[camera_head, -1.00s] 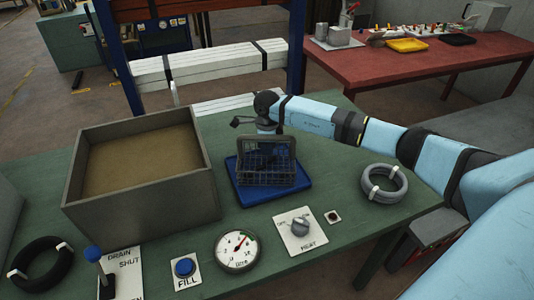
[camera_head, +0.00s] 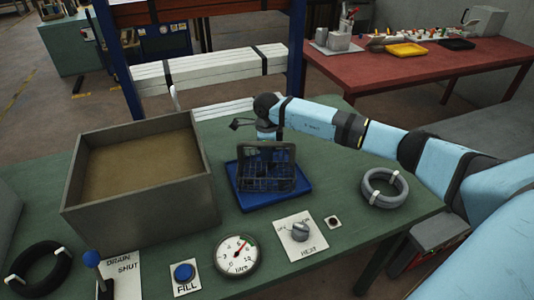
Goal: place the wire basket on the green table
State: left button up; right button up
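The dark wire basket (camera_head: 267,180) stands upright, handle raised, on the blue tray (camera_head: 299,194). The tray lies on the green table (camera_head: 330,185), right of the large grey tank. My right arm reaches in from the right. My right gripper (camera_head: 252,125) is just behind the basket's handle, near the table's far edge. My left gripper is not in view.
The grey open tank (camera_head: 148,207) stands at left. A grey hose coil (camera_head: 384,200) lies right, a black one (camera_head: 62,267) left. A red table (camera_head: 400,68) stands behind.

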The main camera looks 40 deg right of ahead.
notch_tip(320, 180, up, 10)
jog(key=shift+f, duration=0.1)
jog(key=shift+r, duration=0.4)
